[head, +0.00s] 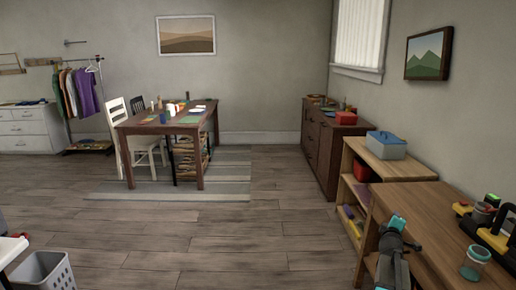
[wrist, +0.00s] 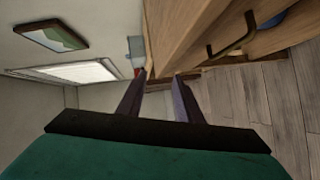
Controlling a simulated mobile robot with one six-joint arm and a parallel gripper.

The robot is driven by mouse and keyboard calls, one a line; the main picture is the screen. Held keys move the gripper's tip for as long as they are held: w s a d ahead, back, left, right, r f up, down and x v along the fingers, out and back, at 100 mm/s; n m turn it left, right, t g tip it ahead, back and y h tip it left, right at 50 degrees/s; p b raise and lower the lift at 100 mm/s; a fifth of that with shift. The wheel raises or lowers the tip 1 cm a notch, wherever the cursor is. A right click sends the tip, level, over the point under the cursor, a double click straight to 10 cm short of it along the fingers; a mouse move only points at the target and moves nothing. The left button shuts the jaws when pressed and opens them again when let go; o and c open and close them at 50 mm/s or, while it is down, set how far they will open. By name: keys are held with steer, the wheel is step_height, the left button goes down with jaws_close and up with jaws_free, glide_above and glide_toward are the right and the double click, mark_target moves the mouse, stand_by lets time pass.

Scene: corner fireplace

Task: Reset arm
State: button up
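My arm shows at the lower right of the head view, with my gripper (head: 397,223) at its upper end, in front of the near wooden bench (head: 440,225). In the wrist view, the two dark fingers of my gripper (wrist: 160,82) stand apart with nothing between them. The wrist view is turned on its side, with wooden furniture at the top and the floor on the right. Whether the arm touches the bench edge cannot be told.
A dining table (head: 150,127) stands further back. A grey basket (head: 45,272) is at lower left. The middle floor is clear.

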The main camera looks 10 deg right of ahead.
steer(key=a+f+m+g+y, duration=0.25)
steer(key=a+f, duration=0.65)
steer(key=a, duration=0.5)
steer(key=a+f+m+g+y, duration=0.25)
steer(key=a+f, duration=0.65)
steer(key=a, duration=0.5)
steer(key=s+a+f+m+g+y, duration=0.1)
steer(key=s+a+f+g+y, duration=0.3)
steer(key=a, duration=0.6)
steer(key=s+a+f, duration=0.3)
steer(key=s+a, duration=0.3)
steer(key=a, duration=0.3)
steer(key=s+a+f+m+g+y, duration=0.1)
steer(key=s+a+f+g+y, duration=0.2)
steer(key=a, duration=0.7)
steer(key=s+f+g+p, duration=0.1)
steer(key=s+f, duration=0.4)
steer(key=s, duration=0.4)
steer(key=s+f+g+p, duration=0.1)
steer(key=s+f, duration=0.3)
steer(key=s, duration=0.5)
steer(key=s+f+g+h+p, duration=0.1)
steer(key=s+f+g+p, duration=0.1)
steer(key=s+f, duration=0.3)
steer(key=s, duration=0.4)
steer(key=shift+s+a+f+g, duration=0.2)
steer(key=shift+a+f+g, duration=0.1)
steer(key=shift+a, duration=0.1)
